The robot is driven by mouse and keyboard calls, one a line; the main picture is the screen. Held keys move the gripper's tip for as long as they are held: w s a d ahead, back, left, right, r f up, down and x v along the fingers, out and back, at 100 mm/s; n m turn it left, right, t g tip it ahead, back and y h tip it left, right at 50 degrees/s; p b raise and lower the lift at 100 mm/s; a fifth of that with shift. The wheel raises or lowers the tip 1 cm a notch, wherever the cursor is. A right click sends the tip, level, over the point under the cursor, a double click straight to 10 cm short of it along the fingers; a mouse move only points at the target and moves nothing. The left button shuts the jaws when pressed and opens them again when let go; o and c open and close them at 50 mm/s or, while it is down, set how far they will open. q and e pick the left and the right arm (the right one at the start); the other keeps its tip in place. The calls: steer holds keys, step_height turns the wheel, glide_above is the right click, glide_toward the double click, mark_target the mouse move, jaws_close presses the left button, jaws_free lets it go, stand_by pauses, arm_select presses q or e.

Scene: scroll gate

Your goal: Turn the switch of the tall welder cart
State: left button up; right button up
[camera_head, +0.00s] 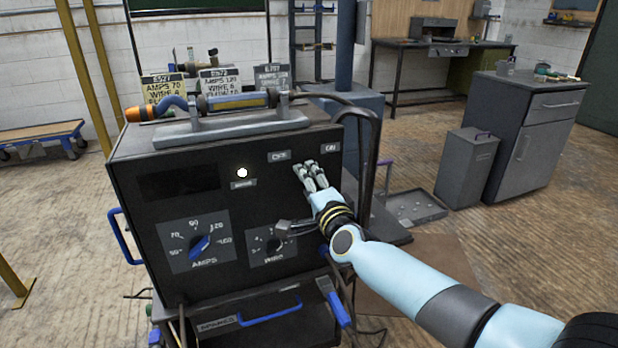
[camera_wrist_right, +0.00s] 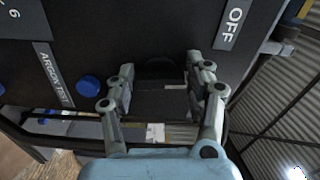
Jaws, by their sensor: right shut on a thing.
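The tall welder cart (camera_head: 225,215) stands in front of me, its black panel facing me. An OFF label (camera_head: 279,155) and an ON label (camera_head: 329,148) sit near the panel's top right. My right gripper (camera_head: 309,171) is at the panel just below and between these labels. In the right wrist view its two fingers (camera_wrist_right: 163,88) are shut on the dark switch (camera_wrist_right: 160,68), one on each side. The switch is hard to make out against the panel, and the gripper hides it in the head view. The OFF label also shows in the wrist view (camera_wrist_right: 234,20). My left gripper is out of view.
An AMPS dial (camera_head: 199,246) and a WIRE dial (camera_head: 274,246) are lower on the panel. A torch (camera_head: 235,101) lies on top of the cart with signs behind it. A grey bin (camera_head: 466,168) and a cabinet (camera_head: 525,135) stand at right.

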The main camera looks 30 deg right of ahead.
steer(key=n+p, duration=0.2)
steer(key=n, duration=0.4)
steer(key=shift+f, duration=0.2)
steer(key=shift+f+n+p, duration=0.1)
steer(key=shift+n+p, duration=0.2)
steer(key=o, duration=1.2)
steer(key=v, duration=1.2)
steer(key=shift+s+d, duration=0.1)
